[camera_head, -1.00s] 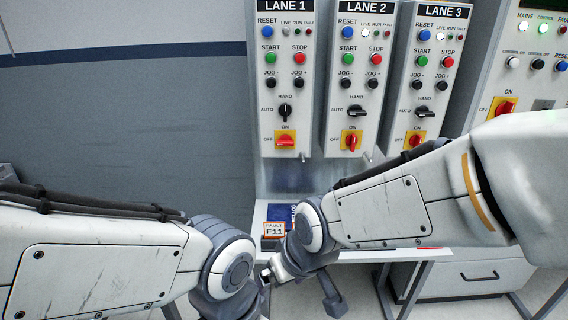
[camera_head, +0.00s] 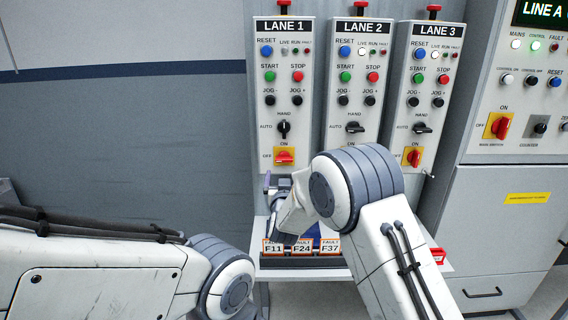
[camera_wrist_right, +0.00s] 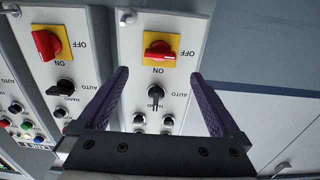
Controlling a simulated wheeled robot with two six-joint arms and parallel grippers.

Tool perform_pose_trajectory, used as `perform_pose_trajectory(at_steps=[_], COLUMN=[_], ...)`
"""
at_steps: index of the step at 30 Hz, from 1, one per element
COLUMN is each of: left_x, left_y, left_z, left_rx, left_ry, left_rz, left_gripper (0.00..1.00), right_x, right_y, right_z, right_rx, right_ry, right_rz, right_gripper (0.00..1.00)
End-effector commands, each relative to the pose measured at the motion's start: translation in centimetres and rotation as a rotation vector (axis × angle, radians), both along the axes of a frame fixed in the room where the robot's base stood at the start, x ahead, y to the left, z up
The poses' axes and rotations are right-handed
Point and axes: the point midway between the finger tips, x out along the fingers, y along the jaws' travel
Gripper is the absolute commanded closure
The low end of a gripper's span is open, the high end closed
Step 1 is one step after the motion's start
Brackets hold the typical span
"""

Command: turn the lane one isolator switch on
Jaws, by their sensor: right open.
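The lane one isolator switch (camera_head: 284,157) is a red handle on a yellow plate at the bottom of the LANE 1 box (camera_head: 284,95). Its handle lies crosswise, toward OFF. In the right wrist view, turned upside down, the lane one isolator (camera_wrist_right: 160,47) is ahead between the finger lines. My right gripper (camera_head: 271,184) is below that box in the head view, partly hidden by its own arm. In the wrist view my right gripper (camera_wrist_right: 158,75) is open and empty, its two purple fingers apart. My left gripper is out of view; only my left arm shows.
The LANE 2 box (camera_head: 358,90) and LANE 3 box (camera_head: 429,95) stand to the right with similar switches. A main cabinet (camera_head: 520,90) is farther right. Fault cards (camera_head: 302,246) stand on the shelf below. The wall left of LANE 1 is clear.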

Motion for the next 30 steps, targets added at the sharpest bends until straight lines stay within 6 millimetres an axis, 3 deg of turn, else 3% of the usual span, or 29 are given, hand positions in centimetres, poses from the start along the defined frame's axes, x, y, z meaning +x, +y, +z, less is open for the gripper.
perform_pose_trajectory(at_steps=[9, 15, 29, 30], left_x=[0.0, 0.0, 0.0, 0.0], left_y=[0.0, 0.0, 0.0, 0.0], left_z=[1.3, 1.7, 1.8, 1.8], left_rx=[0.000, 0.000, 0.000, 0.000], left_ry=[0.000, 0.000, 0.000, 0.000], left_rz=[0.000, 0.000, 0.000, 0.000], left_gripper=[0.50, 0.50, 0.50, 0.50], right_x=[5.6, 7.9, 8.9, 8.9], right_y=[-0.1, 0.0, 0.0, 0.0], right_z=[0.1, 0.1, 0.0, 0.0], right_rx=[0.000, 0.000, -0.001, -0.001], right_ry=[0.001, 0.001, 0.002, 0.002], right_rz=[-0.001, 0.000, 0.001, 0.001], right_gripper=[0.00, 0.00, 0.00, 0.08])
